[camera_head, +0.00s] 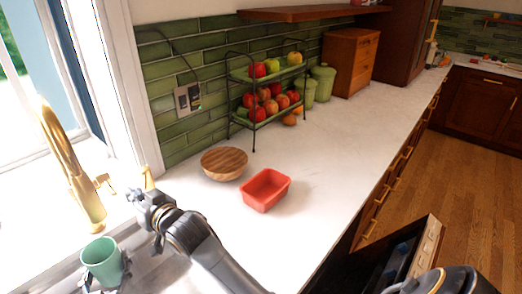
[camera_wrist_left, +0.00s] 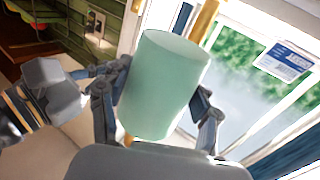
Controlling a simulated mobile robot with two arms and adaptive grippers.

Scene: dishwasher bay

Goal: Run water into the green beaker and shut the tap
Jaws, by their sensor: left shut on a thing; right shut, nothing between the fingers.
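The green beaker (camera_head: 101,252) is upright or nearly so at the lower left of the head view, over the sink. My left gripper (camera_head: 105,276) is shut around its sides. In the left wrist view the beaker (camera_wrist_left: 162,85) fills the space between the left fingers. The gold tap (camera_head: 68,165) rises behind the beaker by the window, with a small side lever (camera_head: 103,182). I see no water stream, and the beaker's contents cannot be made out. My right gripper (camera_head: 143,207) is shut and empty, near the tap lever and right of it.
A wooden bowl (camera_head: 224,164) and a red tub (camera_head: 265,190) stand on the white counter (camera_head: 330,150). A two-tier fruit rack (camera_head: 252,92) and green canisters (camera_head: 322,82) stand by the tiled wall. An open drawer (camera_head: 425,250) juts out at the lower right.

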